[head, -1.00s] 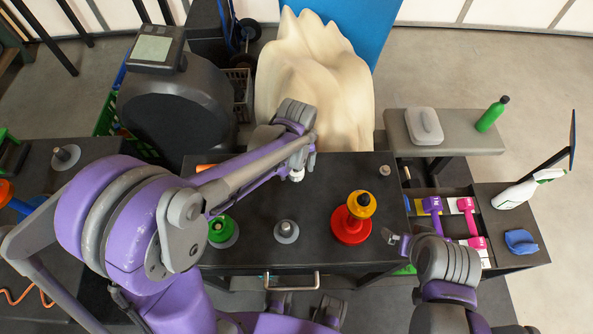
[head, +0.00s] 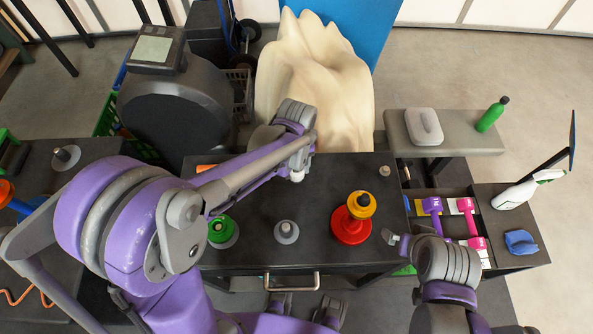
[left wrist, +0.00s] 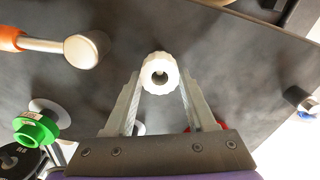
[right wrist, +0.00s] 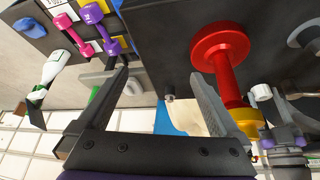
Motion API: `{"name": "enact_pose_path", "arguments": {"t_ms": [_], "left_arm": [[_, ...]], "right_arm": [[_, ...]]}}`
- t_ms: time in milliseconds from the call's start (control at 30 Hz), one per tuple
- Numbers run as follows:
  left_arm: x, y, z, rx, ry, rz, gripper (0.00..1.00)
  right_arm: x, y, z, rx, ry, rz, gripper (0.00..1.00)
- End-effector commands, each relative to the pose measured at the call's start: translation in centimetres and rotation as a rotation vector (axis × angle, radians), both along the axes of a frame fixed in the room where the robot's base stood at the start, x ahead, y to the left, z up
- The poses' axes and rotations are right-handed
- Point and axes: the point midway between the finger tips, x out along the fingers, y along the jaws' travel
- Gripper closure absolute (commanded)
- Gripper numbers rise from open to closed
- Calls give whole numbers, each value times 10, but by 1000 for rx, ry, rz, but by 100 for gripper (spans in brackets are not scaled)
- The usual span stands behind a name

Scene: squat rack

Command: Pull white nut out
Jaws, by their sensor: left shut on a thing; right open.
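The white nut (head: 297,177) shows at the tip of my left gripper (head: 301,168), over the back of the dark table. In the left wrist view the nut (left wrist: 160,73) is a ribbed white ring with a hole, held between the fingertips of my left gripper (left wrist: 160,88). The nut (right wrist: 262,92) also shows at the right of the right wrist view. My left forearm hides part of the table. My right gripper (head: 393,239) is open and empty at the table's right front; its spread fingers (right wrist: 158,85) show in the right wrist view.
On the table stand a red base with a yellow nut (head: 361,204), a grey bolt (head: 286,231), a green nut (head: 221,229) and a small grey bolt (head: 384,170). Dumbbells (head: 432,205) fill a tray at right.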

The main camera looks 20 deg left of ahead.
Motion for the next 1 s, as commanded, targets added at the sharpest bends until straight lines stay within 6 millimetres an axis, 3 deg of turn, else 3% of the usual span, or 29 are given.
{"name": "enact_pose_path", "arguments": {"t_ms": [1000], "left_arm": [[0, 0, 20, 0, 0, 0, 100]], "right_arm": [[4, 0, 13, 0, -7, 0, 0]]}}
